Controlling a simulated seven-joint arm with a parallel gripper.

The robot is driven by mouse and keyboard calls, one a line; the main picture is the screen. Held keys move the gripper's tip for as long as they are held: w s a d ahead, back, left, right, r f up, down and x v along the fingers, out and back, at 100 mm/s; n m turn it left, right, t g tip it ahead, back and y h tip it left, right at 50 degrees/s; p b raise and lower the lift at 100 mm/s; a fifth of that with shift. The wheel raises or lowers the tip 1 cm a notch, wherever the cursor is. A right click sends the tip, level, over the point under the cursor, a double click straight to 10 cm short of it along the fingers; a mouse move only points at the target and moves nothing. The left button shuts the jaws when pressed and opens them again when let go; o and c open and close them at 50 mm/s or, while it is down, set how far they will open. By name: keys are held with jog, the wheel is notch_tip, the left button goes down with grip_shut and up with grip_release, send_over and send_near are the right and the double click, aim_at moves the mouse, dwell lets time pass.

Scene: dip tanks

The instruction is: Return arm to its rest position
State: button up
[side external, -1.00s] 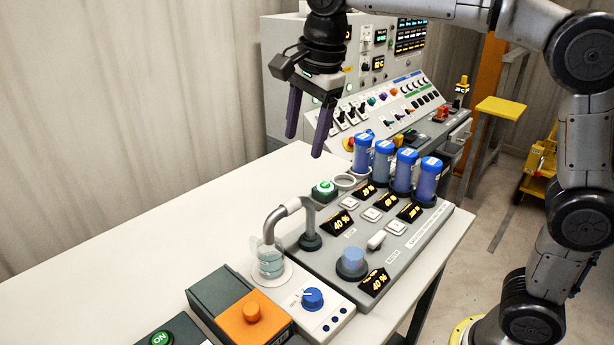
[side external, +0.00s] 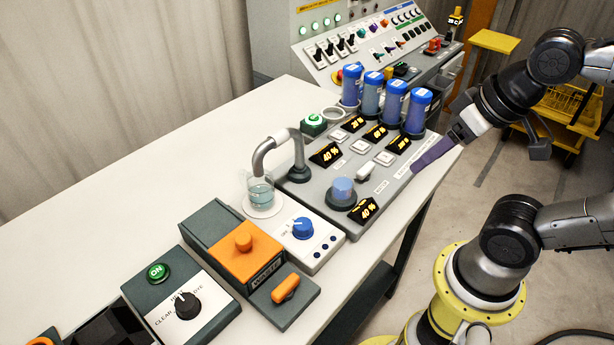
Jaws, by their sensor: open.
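My gripper (side external: 436,154) is at the right edge of the table, beside the dispensing panel. Its purple fingers point left and down towards the panel's right corner. From this side the fingers overlap, and no object shows between them. My arm is folded back over the floor to the right of the table. Whether the fingertips touch the panel cannot be told.
The grey panel (side external: 327,196) carries several blue canisters (side external: 395,103), lit displays and a blue knob (side external: 342,190). A beaker (side external: 261,192) stands under a curved spout (side external: 272,146). An orange-topped box (side external: 240,258) is nearer. The table's left side (side external: 130,200) is clear.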

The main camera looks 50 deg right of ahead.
jog(key=shift+w+n, duration=0.2)
jog(key=shift+n, duration=0.8)
jog(key=shift+r, duration=0.1)
dwell(1.8)
